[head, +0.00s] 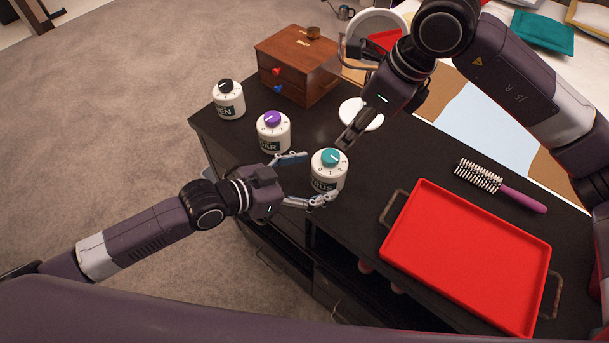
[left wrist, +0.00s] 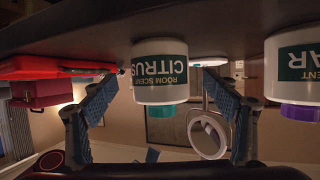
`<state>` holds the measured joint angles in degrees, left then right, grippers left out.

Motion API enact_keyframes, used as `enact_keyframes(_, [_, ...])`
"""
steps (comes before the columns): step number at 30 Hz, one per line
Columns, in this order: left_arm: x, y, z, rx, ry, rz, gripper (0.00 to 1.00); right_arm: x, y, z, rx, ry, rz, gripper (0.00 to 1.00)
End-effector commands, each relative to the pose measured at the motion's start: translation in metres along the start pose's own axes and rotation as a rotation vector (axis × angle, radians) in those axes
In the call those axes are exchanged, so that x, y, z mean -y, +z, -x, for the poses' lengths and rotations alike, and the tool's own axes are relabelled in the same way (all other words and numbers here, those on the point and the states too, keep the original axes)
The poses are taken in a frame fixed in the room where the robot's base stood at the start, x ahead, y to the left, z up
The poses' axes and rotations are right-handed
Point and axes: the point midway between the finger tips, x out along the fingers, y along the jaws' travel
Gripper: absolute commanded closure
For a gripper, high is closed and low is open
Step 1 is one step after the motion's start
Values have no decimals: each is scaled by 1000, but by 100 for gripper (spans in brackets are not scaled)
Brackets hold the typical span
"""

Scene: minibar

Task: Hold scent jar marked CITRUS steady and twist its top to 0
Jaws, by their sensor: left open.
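The CITRUS scent jar (head: 325,181) is white with a dark green label and a teal top (head: 330,158). It stands upright on the dark cabinet top. My left gripper (head: 318,177) is open, its fingers spread to either side of the jar, holding nothing. In the left wrist view, which is upside down, the CITRUS label (left wrist: 160,70) faces the camera between the fingers, with visible gaps. My right gripper (head: 352,90) looks open, up and to the right of the jar, its lower finger close to the teal top. The top's number marks are too small to read.
A purple-topped jar (head: 272,137) and a black-topped jar (head: 229,105) stand left of it. Behind are a wooden drawer box (head: 298,62) and a round mirror on a white base (head: 362,114). A red tray (head: 465,255) and a hairbrush (head: 500,187) lie to the right.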

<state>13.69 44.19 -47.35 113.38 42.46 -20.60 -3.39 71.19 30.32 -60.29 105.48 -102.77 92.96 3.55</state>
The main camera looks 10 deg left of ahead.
Motion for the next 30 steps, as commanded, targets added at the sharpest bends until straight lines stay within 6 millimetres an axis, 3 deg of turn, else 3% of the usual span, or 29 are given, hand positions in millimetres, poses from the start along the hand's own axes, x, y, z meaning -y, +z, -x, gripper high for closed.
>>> enact_keyframes(3, [0, -1, -20, -2, 0, 0, 20, 0, 0, 0, 0, 0, 0, 71])
enact_keyframes(9, [0, 0, -43, 0, -1, 0, 20, 0, 0, 0, 0, 0, 0, 71])
enact_keyframes(20, [1, 0, -49, 1, -1, -1, 20, 0, 0, 0, 0, 0, 0, 71])
enact_keyframes(30, [1, 0, -49, 0, -1, -1, 55, 0, 0, 0, 0, 0, 0, 71])
